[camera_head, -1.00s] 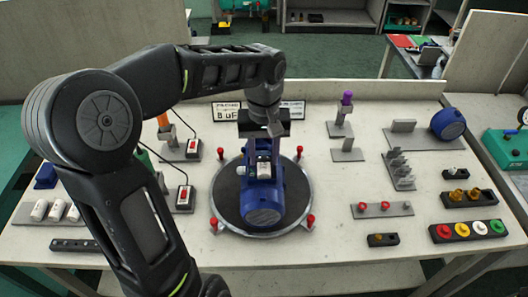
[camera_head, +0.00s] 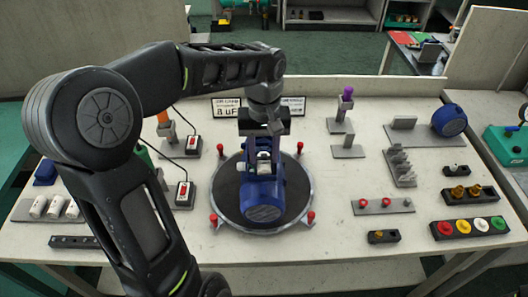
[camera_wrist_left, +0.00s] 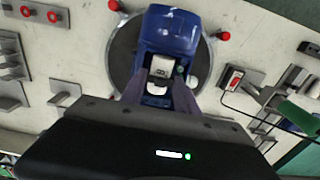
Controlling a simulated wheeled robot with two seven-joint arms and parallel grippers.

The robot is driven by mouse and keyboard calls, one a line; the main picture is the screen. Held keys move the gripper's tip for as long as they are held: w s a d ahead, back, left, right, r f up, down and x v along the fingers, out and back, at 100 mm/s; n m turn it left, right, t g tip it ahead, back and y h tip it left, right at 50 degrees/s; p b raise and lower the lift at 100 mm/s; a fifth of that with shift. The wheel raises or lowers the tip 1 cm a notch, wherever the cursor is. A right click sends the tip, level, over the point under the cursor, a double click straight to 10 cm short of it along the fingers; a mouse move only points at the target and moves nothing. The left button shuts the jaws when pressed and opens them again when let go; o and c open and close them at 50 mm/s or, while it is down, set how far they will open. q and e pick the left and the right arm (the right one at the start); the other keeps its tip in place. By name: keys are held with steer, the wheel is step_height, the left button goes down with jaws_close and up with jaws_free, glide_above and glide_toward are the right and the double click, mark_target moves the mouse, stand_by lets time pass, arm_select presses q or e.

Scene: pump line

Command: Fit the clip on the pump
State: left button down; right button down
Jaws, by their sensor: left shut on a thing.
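The blue pump (camera_head: 264,192) lies on the dark round plate (camera_head: 232,192); its ribbed round end faces me. It also shows in the wrist view (camera_wrist_left: 169,30). My left gripper (camera_head: 264,158) reaches down over the pump's far part. Its two fingers (camera_wrist_left: 160,78) are shut on a small white piece (camera_wrist_left: 161,66), which I take to be the clip. The piece sits low at the dark opening in the pump's top; I cannot tell whether it is seated. The fingers hide its sides. My right gripper is not in view.
Red knobs (camera_head: 300,147) stand around the plate's rim. Two red-switch boxes (camera_head: 184,194) with cables are to the left. White cylinders (camera_head: 38,207) lie in a tray at far left. Grey holders (camera_head: 400,168) and coloured caps (camera_head: 468,228) stand right. The front middle of the table is clear.

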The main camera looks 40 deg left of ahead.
arm_select(q)
steer(key=shift+f, duration=0.3)
stand_by(0.4)
steer(key=c, duration=0.8)
jaws_free()
steer(key=shift+c, duration=0.2)
steer(key=shift+r, duration=0.1)
steer(key=shift+r+p, duration=2.05)
steer(key=shift+r, duration=0.9)
